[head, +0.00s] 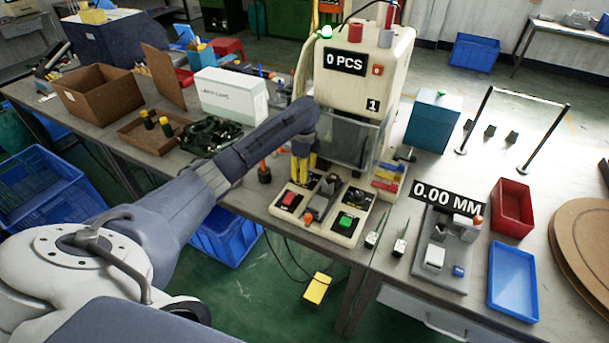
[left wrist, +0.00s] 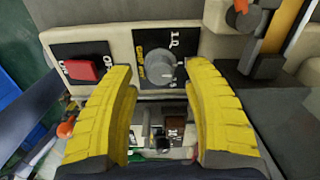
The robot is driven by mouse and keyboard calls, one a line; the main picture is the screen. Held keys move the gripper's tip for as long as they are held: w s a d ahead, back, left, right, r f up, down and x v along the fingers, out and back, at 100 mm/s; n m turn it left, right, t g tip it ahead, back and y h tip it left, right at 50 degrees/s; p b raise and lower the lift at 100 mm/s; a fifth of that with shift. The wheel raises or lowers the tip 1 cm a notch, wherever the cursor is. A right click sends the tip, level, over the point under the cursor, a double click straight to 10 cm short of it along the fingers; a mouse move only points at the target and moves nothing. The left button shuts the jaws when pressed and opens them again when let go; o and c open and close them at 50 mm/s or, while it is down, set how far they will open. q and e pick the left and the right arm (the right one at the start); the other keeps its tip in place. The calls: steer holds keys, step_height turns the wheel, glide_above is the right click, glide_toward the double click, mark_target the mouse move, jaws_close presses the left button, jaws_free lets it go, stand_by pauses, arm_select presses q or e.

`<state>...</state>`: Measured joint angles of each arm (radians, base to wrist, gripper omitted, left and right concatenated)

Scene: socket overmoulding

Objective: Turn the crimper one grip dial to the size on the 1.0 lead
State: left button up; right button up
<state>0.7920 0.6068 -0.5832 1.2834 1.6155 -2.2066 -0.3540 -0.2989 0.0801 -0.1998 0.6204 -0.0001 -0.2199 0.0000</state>
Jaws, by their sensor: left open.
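The crimper (head: 365,85) is a cream machine marked "1" with a "0 PCS" display. In the left wrist view a round grey dial (left wrist: 167,70) sits on a dark plate with yellow lettering and white marks, one of which seems to read 1.0. My left gripper (head: 302,180) has yellow fingers and is low at the crimper's front left. In the left wrist view its fingers (left wrist: 165,80) are open, one on each side of the dial; contact cannot be told. Two small tagged pieces, perhaps leads (head: 374,238), lie right of the crimper base; their sizes are unreadable. My right gripper is out of view.
A red switch (left wrist: 82,70) is left of the dial. A green button (head: 346,221) is on the crimper base. A gauge (head: 445,250) reading "0.00 MM", a blue tray (head: 513,308) and a red bin (head: 512,205) stand at right. An open carton (head: 98,92) is at left.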

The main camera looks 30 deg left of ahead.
arm_select(q)
steer(key=shift+f, duration=1.1)
steer(key=shift+o, duration=0.2)
jaws_close()
